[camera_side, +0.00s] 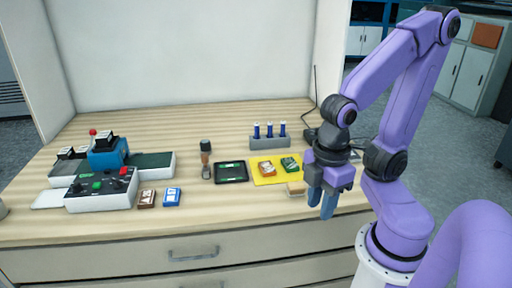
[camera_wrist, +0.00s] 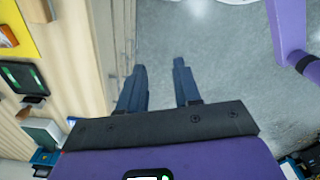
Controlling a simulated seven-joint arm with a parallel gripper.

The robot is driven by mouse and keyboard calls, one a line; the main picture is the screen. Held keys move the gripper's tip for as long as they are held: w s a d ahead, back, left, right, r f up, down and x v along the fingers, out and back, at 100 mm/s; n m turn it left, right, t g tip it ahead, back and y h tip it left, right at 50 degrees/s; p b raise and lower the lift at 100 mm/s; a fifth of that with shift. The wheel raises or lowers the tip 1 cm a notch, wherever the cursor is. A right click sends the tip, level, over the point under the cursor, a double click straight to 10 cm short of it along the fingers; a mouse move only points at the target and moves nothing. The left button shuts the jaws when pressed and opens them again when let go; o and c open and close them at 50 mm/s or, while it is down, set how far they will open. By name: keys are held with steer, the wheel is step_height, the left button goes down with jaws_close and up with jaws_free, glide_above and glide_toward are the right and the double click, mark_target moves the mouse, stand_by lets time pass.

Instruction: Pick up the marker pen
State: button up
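Three blue marker pens (camera_side: 270,131) stand upright in a grey holder (camera_side: 270,143) at the back right of the bench in the side view. I cannot tell which one the task means. My gripper (camera_side: 321,204) points down at the bench's front right edge, in front of the holder and to its right. In the wrist view its two fingers (camera_wrist: 159,78) are apart, with nothing between them, only floor and the bench front beyond. I cannot make out the pens in the wrist view.
A yellow mat (camera_side: 278,180) with small packs lies in front of the holder, beside a black tablet (camera_side: 231,173). A brush-like tool (camera_side: 206,160) stands left of it. The back middle of the bench is clear.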

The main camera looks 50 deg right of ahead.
steer(key=w+d+r+n+t+h, duration=0.1)
steer(key=w+r+n, duration=0.15)
steer(key=w, duration=0.95)
steer(key=w+d+r+n+h, duration=0.1)
steer(key=w+r, duration=0.2)
steer(key=w, duration=0.9)
steer(key=r+n+h, duration=0.2)
steer(key=n+h, duration=0.1)
glide_above(258, 128)
steer(key=a, duration=0.5)
steer(key=shift+g, duration=0.4)
steer(key=shift+a+x, duration=0.15)
steer(key=shift+x, duration=4.25)
steer(key=shift+a+x, duration=0.2)
steer(key=shift+x, duration=4.2)
steer(key=shift+w+f, duration=0.15)
